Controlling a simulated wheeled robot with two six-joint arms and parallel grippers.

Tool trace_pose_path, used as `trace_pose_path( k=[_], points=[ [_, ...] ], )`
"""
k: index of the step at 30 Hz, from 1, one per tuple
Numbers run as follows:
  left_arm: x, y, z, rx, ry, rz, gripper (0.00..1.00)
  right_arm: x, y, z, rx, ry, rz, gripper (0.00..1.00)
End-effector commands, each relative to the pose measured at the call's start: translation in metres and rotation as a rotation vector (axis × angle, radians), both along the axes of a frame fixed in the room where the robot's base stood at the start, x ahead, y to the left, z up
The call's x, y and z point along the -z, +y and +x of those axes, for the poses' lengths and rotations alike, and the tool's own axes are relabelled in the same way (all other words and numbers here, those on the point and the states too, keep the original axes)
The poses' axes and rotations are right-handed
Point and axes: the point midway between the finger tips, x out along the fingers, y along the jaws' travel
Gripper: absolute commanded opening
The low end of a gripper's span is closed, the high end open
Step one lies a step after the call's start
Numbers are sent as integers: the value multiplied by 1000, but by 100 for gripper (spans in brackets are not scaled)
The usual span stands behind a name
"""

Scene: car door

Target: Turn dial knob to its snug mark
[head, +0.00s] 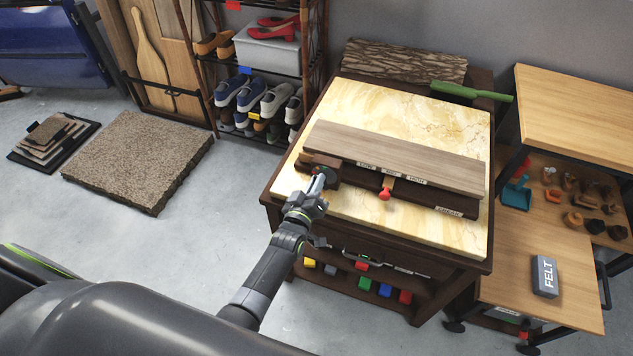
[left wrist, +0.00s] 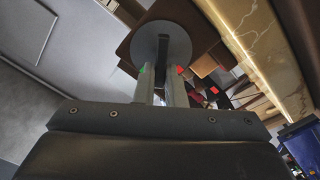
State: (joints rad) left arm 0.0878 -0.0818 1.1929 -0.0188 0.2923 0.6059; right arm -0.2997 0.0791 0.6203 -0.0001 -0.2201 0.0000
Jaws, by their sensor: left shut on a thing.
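The dial knob shows in the left wrist view as a grey round disc (left wrist: 161,42) with a dark upright grip bar, on a brown wooden block (left wrist: 196,30). My left gripper (left wrist: 165,88) is shut on the bar, one finger on each side. Small green and red marks show by the fingertips. In the head view my left gripper (head: 318,182) reaches the left end of a wooden fixture (head: 400,160) and mostly hides the knob. Several small white labels run along the fixture's front edge, too small to read surely. My right gripper is not in view.
The fixture lies on a marble-topped cabinet (head: 350,110). A red-ended peg (head: 384,193) sticks out of its front. A green-handled brush (head: 460,90) lies behind. A shoe rack (head: 260,90) stands back left, and a wooden bench (head: 540,270) with a grey FELT block (head: 544,276) stands right.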

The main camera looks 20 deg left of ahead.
Motion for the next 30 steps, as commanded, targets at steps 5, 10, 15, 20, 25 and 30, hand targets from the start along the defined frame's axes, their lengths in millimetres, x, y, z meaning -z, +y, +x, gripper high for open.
trace_pose_path(
  k=[5, 10, 15, 20, 25, 30],
  points=[
    [1, 0, 0, 0, 2, -27, 0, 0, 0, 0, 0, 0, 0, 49],
    [1, 1, 0, 0, 2, -32, 0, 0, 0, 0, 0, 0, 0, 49],
    [1, 1, 0, 0, 2, -31, 0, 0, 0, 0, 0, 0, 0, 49],
    [1, 1, 0, 0, 2, -30, 24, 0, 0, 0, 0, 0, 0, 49],
    [1, 0, 0, 0, 2, -30, 32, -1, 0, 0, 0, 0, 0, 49],
    [1, 0, -1, 0, 1, -30, 32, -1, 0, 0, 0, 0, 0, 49]
  ],
)
